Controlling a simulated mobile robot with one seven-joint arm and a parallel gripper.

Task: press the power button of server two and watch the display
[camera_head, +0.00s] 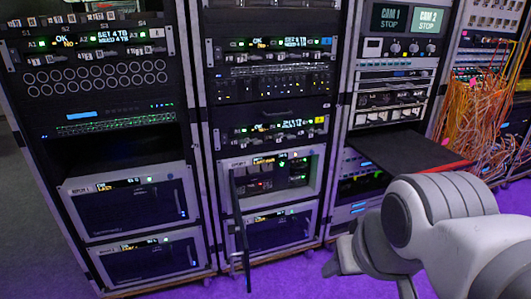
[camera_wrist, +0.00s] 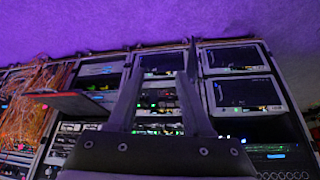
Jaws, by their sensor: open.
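Several grey-framed server units with small displays sit low in the racks. In the head view, the left rack holds an upper unit (camera_head: 128,215) and a lower unit (camera_head: 148,262). The middle rack holds an upper unit (camera_head: 300,175) with its front door (camera_head: 240,225) swung open and small lit buttons and modules inside, and a lower unit (camera_head: 285,233) below it. Their labels are too small to tell surely which is server two. My gripper (camera_head: 345,262) is low, right of the middle rack, empty. Its open fingers also show in the wrist view (camera_wrist: 164,60).
A black shelf (camera_head: 402,149) with a red edge sticks out of the right rack, above my arm. Orange cables (camera_head: 475,115) hang at the far right. The purple floor (camera_head: 300,280) before the racks is clear. The open door juts forward.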

